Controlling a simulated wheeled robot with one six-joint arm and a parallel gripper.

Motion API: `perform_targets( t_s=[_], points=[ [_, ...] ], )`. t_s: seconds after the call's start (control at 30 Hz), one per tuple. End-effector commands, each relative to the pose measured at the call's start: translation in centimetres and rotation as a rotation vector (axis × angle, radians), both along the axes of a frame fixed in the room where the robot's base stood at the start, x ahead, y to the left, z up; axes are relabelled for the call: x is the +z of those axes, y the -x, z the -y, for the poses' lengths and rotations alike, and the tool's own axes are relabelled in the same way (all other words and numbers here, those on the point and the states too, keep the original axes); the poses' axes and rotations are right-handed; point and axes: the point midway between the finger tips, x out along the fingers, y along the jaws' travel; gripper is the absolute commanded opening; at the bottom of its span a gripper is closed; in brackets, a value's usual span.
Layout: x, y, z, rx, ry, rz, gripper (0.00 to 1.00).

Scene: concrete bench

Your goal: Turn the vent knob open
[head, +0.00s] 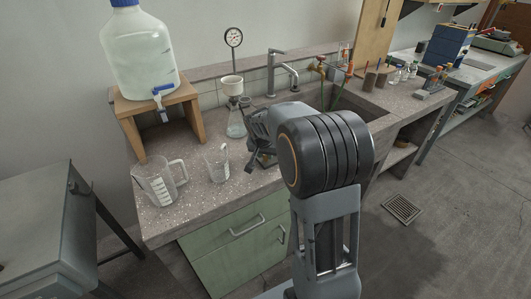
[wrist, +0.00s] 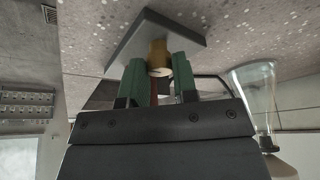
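In the wrist view a brass-coloured cylindrical knob (wrist: 158,58), which I take for the vent knob, stands at a grey square plate (wrist: 130,42). My gripper (wrist: 159,72) has one green finger on each side of the knob. Any open or shut marking is not visible. In the head view my gripper (head: 262,158) is low over the bench, and my own arm hides the knob and most of the plate.
A flask with a funnel and gauge (head: 236,122) stands close behind my gripper. A beaker (head: 217,163) and a jug (head: 160,183) are to the left. A large bottle (head: 139,52) sits on a wooden stand (head: 133,108). A tap (head: 272,72) rises behind.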

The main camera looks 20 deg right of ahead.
Motion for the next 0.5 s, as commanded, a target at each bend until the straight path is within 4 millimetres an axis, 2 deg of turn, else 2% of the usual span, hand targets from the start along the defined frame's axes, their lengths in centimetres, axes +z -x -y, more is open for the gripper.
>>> perform_targets(
  t_s=[0.03,0.27,0.5],
  points=[
    [0.01,0.0,0.0,0.0,0.0,0.0,0.22],
    [0.02,0.01,0.0,0.0,0.0,0.0,0.01],
    [0.1,0.05,0.04,0.032,0.0,-0.001,0.01]
  ],
)
